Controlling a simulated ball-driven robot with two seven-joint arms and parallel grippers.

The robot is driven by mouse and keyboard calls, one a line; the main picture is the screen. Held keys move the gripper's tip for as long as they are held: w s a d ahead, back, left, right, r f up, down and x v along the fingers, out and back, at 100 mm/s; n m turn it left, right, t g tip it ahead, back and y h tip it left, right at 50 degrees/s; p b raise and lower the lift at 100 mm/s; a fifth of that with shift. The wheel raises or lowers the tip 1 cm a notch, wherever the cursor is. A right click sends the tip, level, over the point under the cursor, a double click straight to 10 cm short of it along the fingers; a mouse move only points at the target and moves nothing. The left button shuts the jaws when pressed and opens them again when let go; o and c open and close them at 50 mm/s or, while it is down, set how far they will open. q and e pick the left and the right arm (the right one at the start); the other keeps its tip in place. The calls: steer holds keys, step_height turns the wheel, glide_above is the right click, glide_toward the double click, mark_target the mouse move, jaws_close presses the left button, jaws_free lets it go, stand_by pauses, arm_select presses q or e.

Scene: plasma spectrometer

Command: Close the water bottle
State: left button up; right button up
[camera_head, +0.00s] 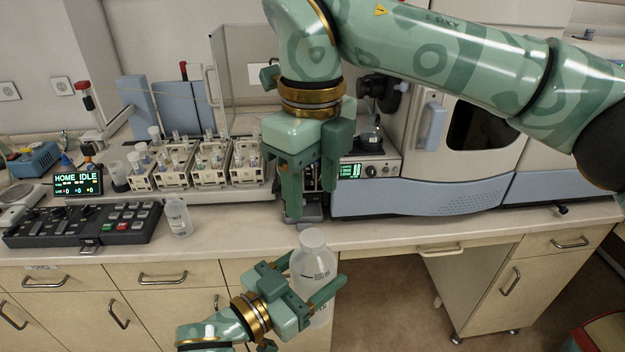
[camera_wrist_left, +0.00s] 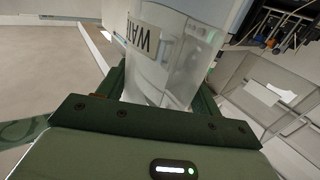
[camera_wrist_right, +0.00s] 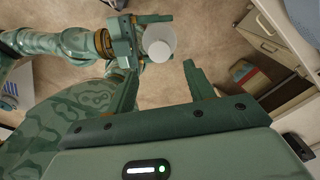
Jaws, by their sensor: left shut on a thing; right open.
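The water bottle (camera_head: 314,268), translucent with a dark-lettered label, stands upright in front of the bench edge. My left gripper (camera_head: 313,279) is shut around its body, and the left wrist view shows the bottle (camera_wrist_left: 172,60) between the fingers. A white round top (camera_head: 312,238), which looks like a cap, is at its upper end; I cannot tell how tightly it sits. My right gripper (camera_head: 311,197) is open and empty, pointing down above the bottle and apart from it. In the right wrist view the white top (camera_wrist_right: 159,40) lies beyond the fingertips.
Vial racks (camera_head: 200,165) stand behind, and a white-and-blue spectrometer (camera_head: 420,190) is at the right. The bench front edge (camera_head: 440,237) is close to the held bottle. Open floor lies below.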

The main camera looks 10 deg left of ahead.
mark_target(313, 236)
step_height(313, 236, down, 8)
steer(key=shift+r, duration=0.1)
stand_by(0.4)
steer(key=c, duration=1)
steer(key=shift+m, duration=0.5)
steer(key=o, duration=1.1)
steer(key=shift+o, duration=0.2)
steer(key=shift+r, duration=0.1)
